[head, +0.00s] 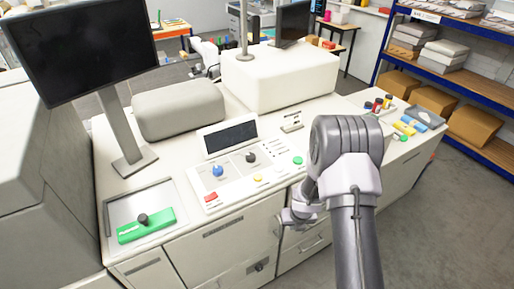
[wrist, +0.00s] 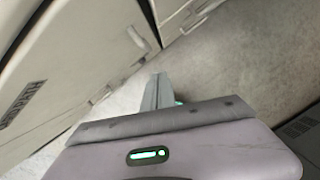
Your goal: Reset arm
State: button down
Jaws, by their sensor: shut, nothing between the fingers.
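My arm (head: 352,215) rises from the bottom of the head view, with its bent joint in front of the white machine console. Its wrist part (head: 298,208) shows just left of it, close to the console's front cabinets. My gripper's fingers are not clearly visible in the head view. In the wrist view my gripper (wrist: 158,80) is shut and empty, with its fingers together over the grey floor (wrist: 215,65). Cabinet fronts (wrist: 75,50) with handles stand to its left.
The console (head: 245,170) carries knobs and buttons. A monitor (head: 85,45) stands at left, and a green block with a black knob (head: 146,226) sits in a tray. Blue shelving (head: 470,55) with boxes stands at right. Floor (head: 450,220) is clear at lower right.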

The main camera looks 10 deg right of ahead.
jog(key=s+d+r+m+t+h+b, duration=0.25)
jog(key=r+m+b, duration=0.75)
jog(key=r+m, duration=0.6)
jog(key=s+a+m+y+b, duration=0.1)
jog(key=s+a+m+b, duration=0.2)
jog(key=s+m, duration=0.4)
jog(key=s+a+r+m+y+b, duration=0.1)
jog(key=s+a+m+b, duration=0.3)
jog(key=s+m, duration=0.4)
jog(key=s+a+m+y+b, duration=0.2)
jog(key=s+a+m+b, duration=0.2)
jog(key=s+a+m, duration=0.2)
jog(key=s+m, duration=0.2)
jog(key=shift+s+r+m+y, duration=0.15)
jog(key=shift+m+y, duration=0.2)
jog(key=shift+m, duration=0.05)
